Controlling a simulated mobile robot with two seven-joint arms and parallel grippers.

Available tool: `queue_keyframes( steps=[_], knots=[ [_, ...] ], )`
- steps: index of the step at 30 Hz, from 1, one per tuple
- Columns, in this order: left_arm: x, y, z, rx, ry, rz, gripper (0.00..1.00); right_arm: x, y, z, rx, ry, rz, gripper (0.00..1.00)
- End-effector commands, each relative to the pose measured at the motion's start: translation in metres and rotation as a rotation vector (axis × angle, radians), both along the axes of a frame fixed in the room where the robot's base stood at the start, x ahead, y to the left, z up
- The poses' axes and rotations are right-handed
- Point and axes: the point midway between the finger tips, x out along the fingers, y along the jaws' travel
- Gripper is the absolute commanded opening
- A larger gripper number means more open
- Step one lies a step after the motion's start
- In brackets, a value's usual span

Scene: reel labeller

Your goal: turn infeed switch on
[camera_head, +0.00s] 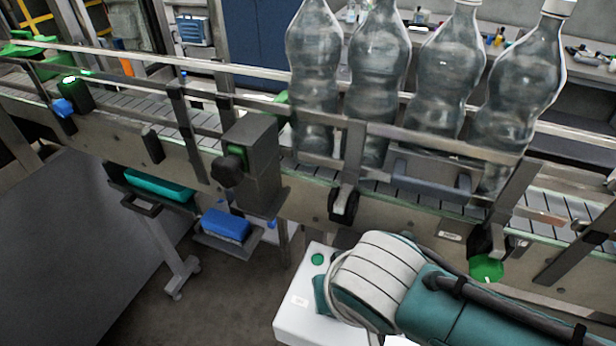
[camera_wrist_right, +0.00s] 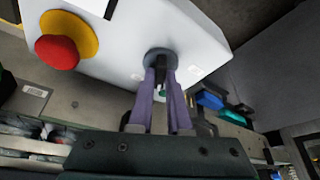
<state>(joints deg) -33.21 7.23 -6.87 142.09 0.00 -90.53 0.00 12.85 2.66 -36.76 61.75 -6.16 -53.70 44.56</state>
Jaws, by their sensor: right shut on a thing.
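The white control box (camera_head: 300,312) stands low in front of the conveyor in the head view, partly covered by my right arm. In the right wrist view the box (camera_wrist_right: 120,50) shows from close up, with a dark switch (camera_wrist_right: 159,55) on a round grey base. My right gripper (camera_wrist_right: 160,72) has its two purple fingers on either side of this switch and is shut on it. The switch is mostly hidden between the fingers, so its turned position cannot be told. In the head view the right gripper is hidden behind my arm. My left gripper is in neither view.
A red emergency button (camera_wrist_right: 57,52) on a yellow disc sits beside the switch. A green button (camera_head: 317,259) is on the box top. Several clear bottles (camera_head: 378,75) stand on the conveyor (camera_head: 130,103). A blue bin (camera_head: 226,224) hangs below it.

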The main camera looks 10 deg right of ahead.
Motion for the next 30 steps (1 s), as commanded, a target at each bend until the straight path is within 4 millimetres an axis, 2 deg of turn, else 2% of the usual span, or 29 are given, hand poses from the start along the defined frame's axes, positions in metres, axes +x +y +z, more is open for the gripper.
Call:
queue_keyframes(
  steps=[15,30],
  knots=[
    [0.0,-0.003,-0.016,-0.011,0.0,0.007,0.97,0.001,0.004,-0.002,0.002,0.001,-0.407,0.0],
    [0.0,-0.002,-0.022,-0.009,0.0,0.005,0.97,0.002,0.003,0.0,-0.001,-0.001,-0.533,0.0]
  ],
)
